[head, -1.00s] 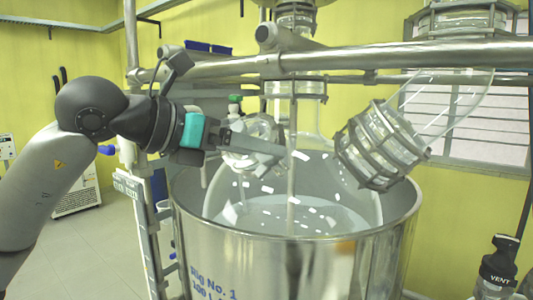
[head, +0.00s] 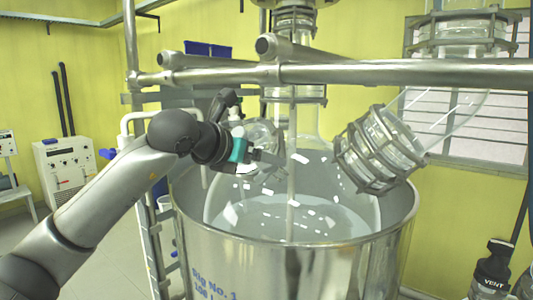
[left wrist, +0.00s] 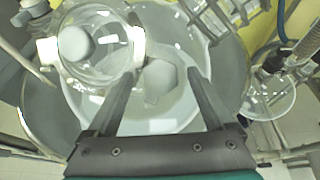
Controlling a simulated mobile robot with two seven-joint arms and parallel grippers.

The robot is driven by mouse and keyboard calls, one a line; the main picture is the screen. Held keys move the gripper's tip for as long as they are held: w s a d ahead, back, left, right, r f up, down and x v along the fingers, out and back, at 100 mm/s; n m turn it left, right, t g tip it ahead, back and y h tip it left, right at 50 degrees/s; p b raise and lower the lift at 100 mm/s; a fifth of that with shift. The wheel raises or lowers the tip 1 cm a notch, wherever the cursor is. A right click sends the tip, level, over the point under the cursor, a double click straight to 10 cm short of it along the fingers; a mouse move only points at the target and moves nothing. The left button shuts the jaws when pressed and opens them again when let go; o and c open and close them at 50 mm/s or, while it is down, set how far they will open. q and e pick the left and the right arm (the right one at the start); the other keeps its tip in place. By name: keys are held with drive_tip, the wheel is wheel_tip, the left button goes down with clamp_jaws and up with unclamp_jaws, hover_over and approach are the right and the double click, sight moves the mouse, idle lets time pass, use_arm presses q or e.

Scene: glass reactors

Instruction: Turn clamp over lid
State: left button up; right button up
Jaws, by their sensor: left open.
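A round glass lid (left wrist: 105,62) shows at upper left in the left wrist view, with a grey ball-like knob (left wrist: 75,43) over it. Pale clamp pieces (left wrist: 136,46) sit at its rim. A grey angular part (left wrist: 160,80), perhaps the clamp's handle, lies between my fingers in that view; no contact is visible. My left gripper (left wrist: 163,73) is open. In the head view my left gripper (head: 268,163) is beside the small glass port (head: 262,135) on the vessel, partly covering it; the clamp is hard to make out there. My right gripper is not in view.
A steel tank (head: 290,262) surrounds the glass vessel (head: 350,215). A horizontal steel pipe (head: 400,72) crosses above my arm. A caged glass joint (head: 380,150) slants at right. A vertical shaft (head: 292,180) stands close right of my gripper.

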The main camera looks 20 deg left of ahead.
use_arm(q)
drive_tip(key=shift+x, duration=1.2)
drive_tip(key=shift+c, duration=0.4)
drive_tip(key=c, duration=1.3)
